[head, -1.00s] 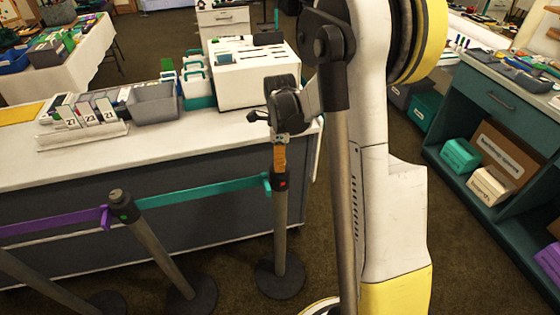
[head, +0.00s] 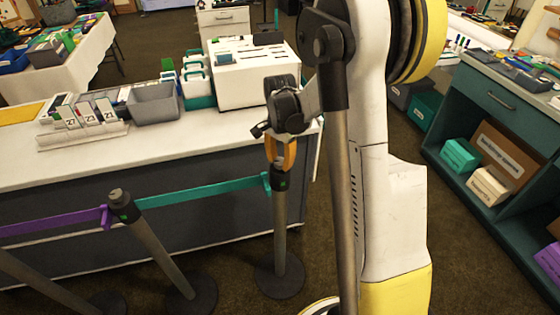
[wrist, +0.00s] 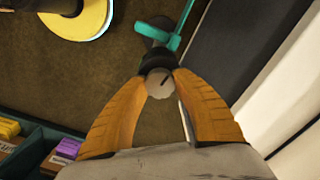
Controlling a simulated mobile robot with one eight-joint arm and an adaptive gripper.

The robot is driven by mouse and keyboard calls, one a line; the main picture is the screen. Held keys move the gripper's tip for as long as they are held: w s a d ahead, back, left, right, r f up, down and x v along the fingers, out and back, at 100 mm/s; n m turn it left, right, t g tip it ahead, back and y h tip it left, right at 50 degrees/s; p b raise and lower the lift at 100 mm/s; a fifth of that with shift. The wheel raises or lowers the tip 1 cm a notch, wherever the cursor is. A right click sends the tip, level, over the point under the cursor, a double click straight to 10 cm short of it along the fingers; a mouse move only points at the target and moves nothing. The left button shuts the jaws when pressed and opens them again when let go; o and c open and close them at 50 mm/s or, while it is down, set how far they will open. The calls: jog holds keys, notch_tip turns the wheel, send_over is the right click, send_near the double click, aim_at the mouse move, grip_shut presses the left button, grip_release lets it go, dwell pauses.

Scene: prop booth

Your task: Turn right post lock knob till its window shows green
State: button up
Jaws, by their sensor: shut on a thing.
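The right post (head: 280,235) stands upright in the head view, with a dark cap (head: 280,181) at its top. The small window on that cap looks green now, though it is tiny. My gripper (head: 281,166) comes down from above, its two orange fingers on either side of the post's top. In the wrist view my gripper (wrist: 160,76) is shut on the grey round lock knob (wrist: 158,86), which has a dark line mark. The fingertips touch the knob's two sides. The teal belt (wrist: 182,28) leaves the post beyond it.
A tilted middle post (head: 160,255) with a green window stands to the left, joined by the teal belt. A purple belt (head: 55,222) runs farther left. A counter (head: 120,200) is just behind the posts. A teal shelf unit (head: 490,125) stands at the right.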

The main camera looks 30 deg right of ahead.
aim_at(280, 161)
jog(key=shift+n, duration=0.8)
jog(key=o, duration=1.2)
jog(key=shift+r, duration=0.1)
notch_tip(280, 161, up, 12)
jog(key=shift+f, duration=0.1)
